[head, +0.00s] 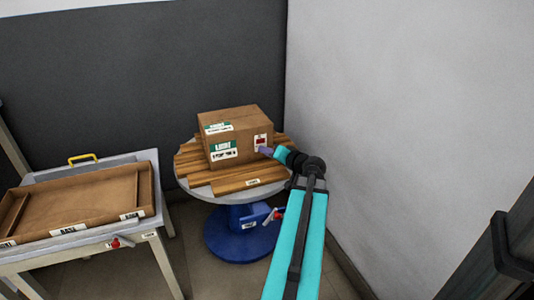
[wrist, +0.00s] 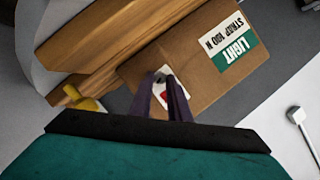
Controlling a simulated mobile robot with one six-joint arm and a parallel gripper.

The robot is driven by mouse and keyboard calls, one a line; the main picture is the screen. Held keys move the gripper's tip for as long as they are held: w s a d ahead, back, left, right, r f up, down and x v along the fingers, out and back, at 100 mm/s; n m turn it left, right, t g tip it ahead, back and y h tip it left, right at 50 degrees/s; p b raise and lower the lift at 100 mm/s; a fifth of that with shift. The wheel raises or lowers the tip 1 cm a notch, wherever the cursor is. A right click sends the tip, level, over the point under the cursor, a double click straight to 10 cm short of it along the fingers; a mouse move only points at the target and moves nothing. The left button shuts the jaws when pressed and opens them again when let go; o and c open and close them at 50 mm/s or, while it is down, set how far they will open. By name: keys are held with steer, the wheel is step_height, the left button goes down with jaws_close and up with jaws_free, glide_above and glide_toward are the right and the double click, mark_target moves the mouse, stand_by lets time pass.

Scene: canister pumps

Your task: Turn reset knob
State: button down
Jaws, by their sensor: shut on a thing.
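A cardboard box (head: 236,124) with green and white labels stands on wooden slats on a round table. A small white panel with a red patch (head: 260,140) is on its right-hand side face. This panel also shows in the wrist view (wrist: 179,105), partly behind my fingers. My gripper (head: 264,151) is at the panel's lower edge, and its purple fingers (wrist: 163,82) reach onto the panel in the wrist view. They are shut on a small dark part there, which looks like the reset knob; the fingers mostly hide it.
The round table (head: 205,194) has a blue pedestal (head: 240,240) with a red-handled part (head: 273,215). A wooden tray (head: 145,190) sits on a cart at left with a yellow handle (head: 82,159). A grey wall (head: 410,100) stands close on the right.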

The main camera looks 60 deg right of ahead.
steer(key=shift+s+d+f+m+t+y+b, duration=0.1)
steer(key=shift+m+t+y+b, duration=0.35)
steer(key=shift+m, duration=0.6)
steer(key=shift+s+d+f+m+t+y+b, duration=0.1)
steer(key=shift+m+t+b, duration=0.1)
steer(key=shift+m+t, duration=0.65)
steer(key=shift+m, duration=0.3)
steer(key=c, duration=1.7)
jaws_free()
steer(key=shift+o, duration=0.2)
steer(key=shift+a, duration=0.1)
steer(key=p+v, duration=0.5)
steer(key=v, duration=0.8)
steer(key=shift+s+a+r, duration=0.2)
steer(key=shift+s, duration=0.1)
